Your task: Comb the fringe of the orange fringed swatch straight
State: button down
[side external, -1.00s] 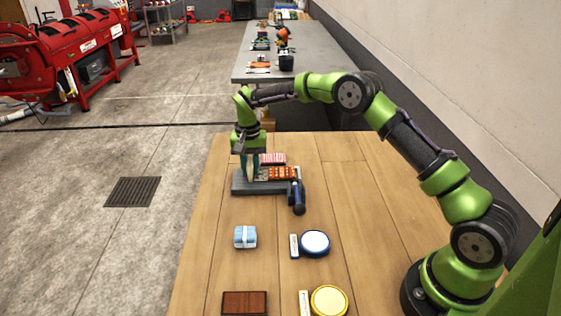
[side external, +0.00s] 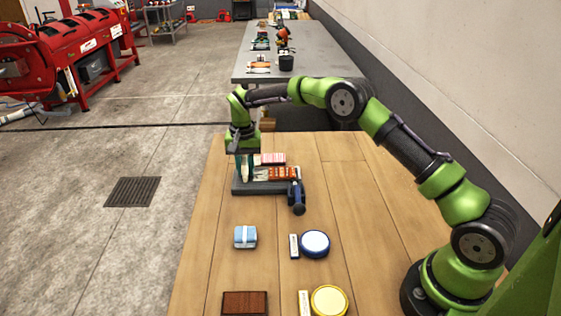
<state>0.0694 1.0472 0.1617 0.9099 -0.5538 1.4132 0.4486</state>
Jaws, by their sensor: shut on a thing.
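The orange fringed swatch (side external: 284,173) lies on a grey board (side external: 262,188) at the far end of the wooden table. Its pale fringe (side external: 261,174) shows at its left side; the single strands are too small to judge. My gripper (side external: 245,172) points down over the board's left end, just left of the fringe. It is shut on a thin thing that looks like a comb, though its shape is hard to make out between the fingers. I cannot tell whether it touches the board or the fringe.
A dark blue clamp-like tool (side external: 297,197) sits at the board's right end. A pink striped swatch (side external: 272,159) lies behind the orange one. Nearer are a folded blue cloth (side external: 245,237), a blue-rimmed round tin (side external: 315,243), a yellow tin (side external: 329,300) and a brown block (side external: 245,303).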

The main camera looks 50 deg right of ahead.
jog(key=shift+r, duration=2.55)
